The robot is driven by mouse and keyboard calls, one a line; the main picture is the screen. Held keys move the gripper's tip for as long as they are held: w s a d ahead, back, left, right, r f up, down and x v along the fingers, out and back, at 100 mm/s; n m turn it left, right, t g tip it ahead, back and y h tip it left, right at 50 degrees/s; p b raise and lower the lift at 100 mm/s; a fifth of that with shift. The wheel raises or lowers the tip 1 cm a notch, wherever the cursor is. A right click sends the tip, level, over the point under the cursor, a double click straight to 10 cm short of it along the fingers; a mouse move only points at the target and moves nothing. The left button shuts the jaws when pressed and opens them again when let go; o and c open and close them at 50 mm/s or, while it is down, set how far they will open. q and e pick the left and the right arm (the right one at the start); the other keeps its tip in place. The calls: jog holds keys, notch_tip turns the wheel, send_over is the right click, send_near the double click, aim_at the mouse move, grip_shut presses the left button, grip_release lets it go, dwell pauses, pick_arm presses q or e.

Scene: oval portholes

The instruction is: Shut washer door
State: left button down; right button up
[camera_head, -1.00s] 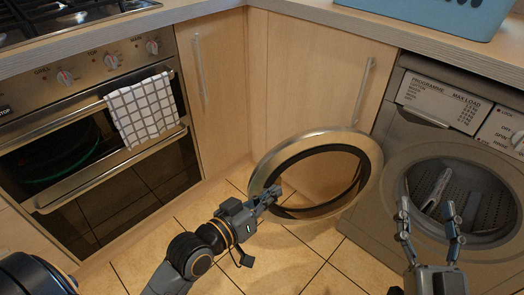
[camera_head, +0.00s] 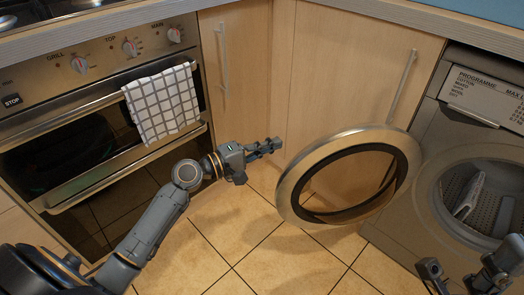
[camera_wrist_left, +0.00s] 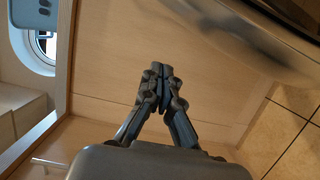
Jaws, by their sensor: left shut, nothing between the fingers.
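The washer door (camera_head: 318,153), a round metal ring with a dark inner rim, stands swung wide open to the left of the washer (camera_head: 421,181). The washer's round opening (camera_head: 436,200) is uncovered, with the drum showing. My left gripper (camera_head: 277,144) is shut and empty, just left of the door's upper left rim, in front of the cupboards. In the left wrist view its fingertips (camera_wrist_left: 161,72) are together, and a blurred metal edge, likely the door, crosses the upper right. My right gripper (camera_head: 460,277) is at the lower right, partly cut off, its fingers apart and nothing seen between them.
An oven (camera_head: 100,120) with a checked towel (camera_head: 162,104) on its handle stands at the left. Wooden cupboards (camera_head: 335,75) with bar handles fill the corner behind the door. The tiled floor (camera_head: 270,260) in front is clear.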

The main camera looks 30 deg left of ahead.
pick_arm(q)
jog(key=d, duration=0.5)
jog(key=shift+w, duration=0.3)
jog(key=shift+s+d, duration=0.1)
